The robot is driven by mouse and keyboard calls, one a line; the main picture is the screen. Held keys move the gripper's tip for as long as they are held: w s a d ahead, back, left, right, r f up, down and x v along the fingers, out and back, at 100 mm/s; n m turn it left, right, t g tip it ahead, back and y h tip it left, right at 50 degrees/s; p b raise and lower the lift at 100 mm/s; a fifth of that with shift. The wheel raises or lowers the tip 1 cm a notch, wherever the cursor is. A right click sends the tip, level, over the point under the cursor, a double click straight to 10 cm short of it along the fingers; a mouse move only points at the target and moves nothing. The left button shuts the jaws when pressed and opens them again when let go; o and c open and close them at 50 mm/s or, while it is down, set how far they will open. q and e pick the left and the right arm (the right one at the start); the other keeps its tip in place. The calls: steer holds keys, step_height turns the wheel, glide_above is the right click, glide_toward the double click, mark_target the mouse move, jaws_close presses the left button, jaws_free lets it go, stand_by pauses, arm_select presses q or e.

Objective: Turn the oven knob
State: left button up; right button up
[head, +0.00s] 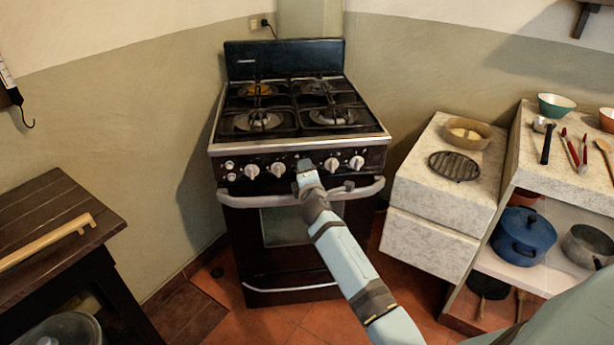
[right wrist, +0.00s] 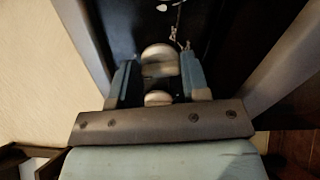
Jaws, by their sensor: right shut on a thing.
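The black oven (head: 262,205) stands against the wall with a row of white knobs on its front panel. My right gripper (head: 305,166) reaches the middle of that row and covers the knob there in the head view. In the right wrist view, a pale, rounded oven knob (right wrist: 158,63) sits between the two blue-grey fingers, and the gripper is shut on it. My left gripper is not in view.
The oven's handle bar (head: 240,200) runs just below the knobs. A dark wooden table (head: 50,205) with a wooden bar stands at the left. A stone counter (head: 440,190) and a shelf with a blue pot (head: 523,235) stand at the right.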

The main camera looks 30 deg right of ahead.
steer(key=shift+f+m+b, duration=0.15)
steer(key=shift+m+b, duration=0.25)
steer(key=shift+m, duration=0.8)
steer(key=o, duration=0.9)
steer(key=shift+s, duration=0.1)
